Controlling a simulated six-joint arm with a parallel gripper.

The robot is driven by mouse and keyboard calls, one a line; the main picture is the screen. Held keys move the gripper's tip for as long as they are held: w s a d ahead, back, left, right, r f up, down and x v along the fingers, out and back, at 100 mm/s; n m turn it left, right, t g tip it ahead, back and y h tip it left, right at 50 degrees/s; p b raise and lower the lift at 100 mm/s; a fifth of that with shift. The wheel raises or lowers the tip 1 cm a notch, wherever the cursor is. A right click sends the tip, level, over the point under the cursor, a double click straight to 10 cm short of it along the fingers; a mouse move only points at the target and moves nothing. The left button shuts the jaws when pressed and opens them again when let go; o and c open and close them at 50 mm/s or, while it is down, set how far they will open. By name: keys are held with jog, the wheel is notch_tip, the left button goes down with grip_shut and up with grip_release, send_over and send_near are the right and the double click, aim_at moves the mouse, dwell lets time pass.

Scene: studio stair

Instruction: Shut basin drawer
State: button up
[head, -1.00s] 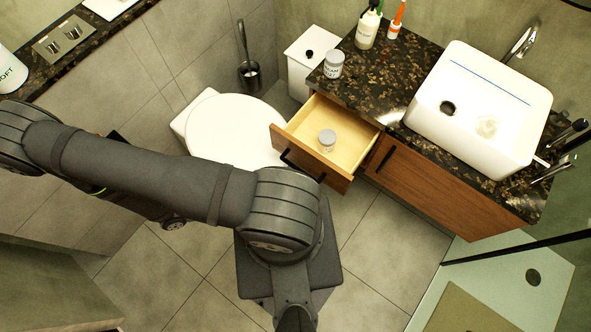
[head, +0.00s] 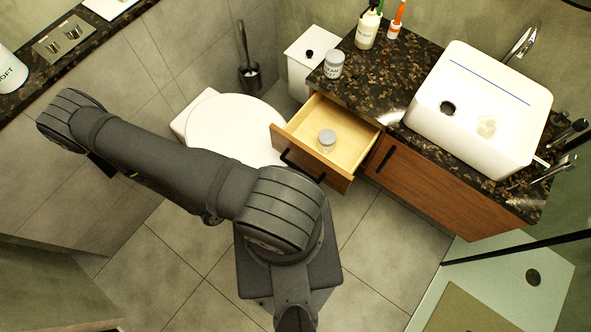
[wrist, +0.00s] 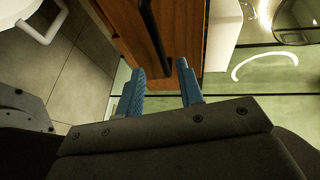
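The basin drawer (head: 352,138) stands pulled out from the counter in the head view, with a pale wood inside, a brown front and a black handle (head: 300,166). A small grey-lidded jar (head: 327,140) stands in it. My gripper (wrist: 160,86) shows in the wrist view with two blue fingers spread apart and nothing between them. Beyond the fingers is a brown wood front (wrist: 180,38) with a black bar handle (wrist: 153,35); I cannot tell whether this is the drawer or the panel beside it. The head view does not show my gripper.
A white basin (head: 478,105) sits on the dark stone counter (head: 385,75), above a closed wood panel (head: 430,195). The toilet (head: 232,125) stands left of the drawer, near a white bin (head: 300,75). Bare tiled floor (head: 385,255) lies in front.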

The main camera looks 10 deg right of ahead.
jog(key=x, duration=0.7)
dwell(0.4)
grip_shut()
